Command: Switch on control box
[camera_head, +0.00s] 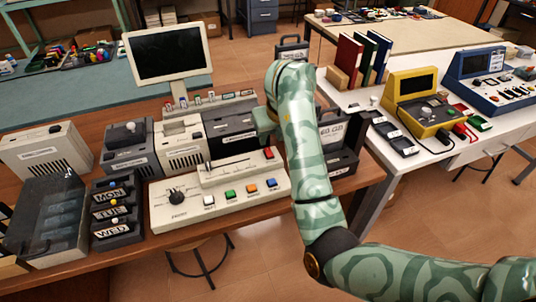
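The control box (182,218) is a cream panel on the wooden table. It has a black dial (176,196) at its left, a slider (235,170) along its back, a row of white, green, orange and blue buttons along its front, and a red switch (268,153) at its back right. My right gripper (265,132) points down just behind and above the red switch. Its fingers are small and partly hidden by my arm, so I cannot tell whether they are open or touch anything. My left gripper is not in view.
A monitor (168,53) and grey boxes stand behind the control box. Black MON, TUE, WED blocks (113,212) and a clear case (45,215) stand left. A white table (435,153) with yellow and blue devices stands right.

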